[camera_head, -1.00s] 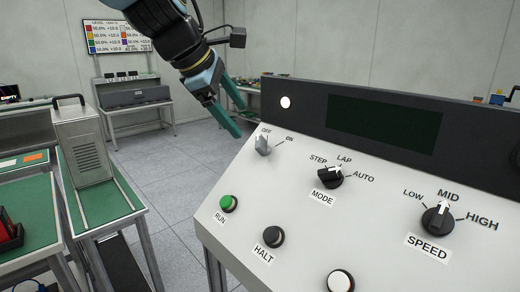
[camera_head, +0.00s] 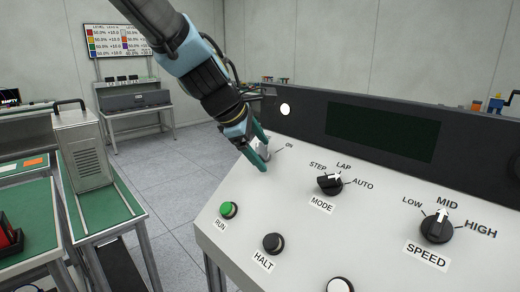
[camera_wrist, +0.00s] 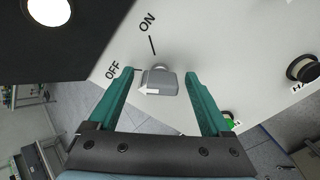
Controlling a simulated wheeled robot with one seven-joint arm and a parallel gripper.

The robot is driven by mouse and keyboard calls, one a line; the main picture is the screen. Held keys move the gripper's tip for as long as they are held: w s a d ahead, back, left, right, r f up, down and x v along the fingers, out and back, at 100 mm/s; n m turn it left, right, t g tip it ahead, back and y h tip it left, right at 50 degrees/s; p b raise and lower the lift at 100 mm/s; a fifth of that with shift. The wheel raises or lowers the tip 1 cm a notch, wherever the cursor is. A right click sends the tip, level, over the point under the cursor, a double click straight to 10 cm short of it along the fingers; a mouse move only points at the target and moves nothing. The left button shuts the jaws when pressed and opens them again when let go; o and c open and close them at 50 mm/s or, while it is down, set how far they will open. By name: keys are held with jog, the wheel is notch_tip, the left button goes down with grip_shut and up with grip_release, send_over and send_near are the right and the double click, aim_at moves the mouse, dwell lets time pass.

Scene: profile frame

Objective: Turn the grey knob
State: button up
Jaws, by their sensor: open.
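The grey knob (camera_wrist: 158,82) sits on the sloped white panel (camera_head: 300,215), beside the OFF and ON marks. In the wrist view its white pointer is on the side toward OFF, away from the ON line. My gripper (camera_wrist: 157,82) is open, with one teal finger on each side of the knob; I cannot tell whether either finger touches it. In the head view my gripper (camera_head: 256,160) covers most of the knob and the OFF label.
The panel also carries a green RUN button (camera_head: 229,209), a black HALT button (camera_head: 273,243), a MODE knob (camera_head: 329,184) and a SPEED knob (camera_head: 437,228). A dark upright screen housing (camera_head: 300,118) stands behind them.

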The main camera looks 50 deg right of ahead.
jog(key=shift+c, duration=0.2)
grip_shut()
dwell(0.4)
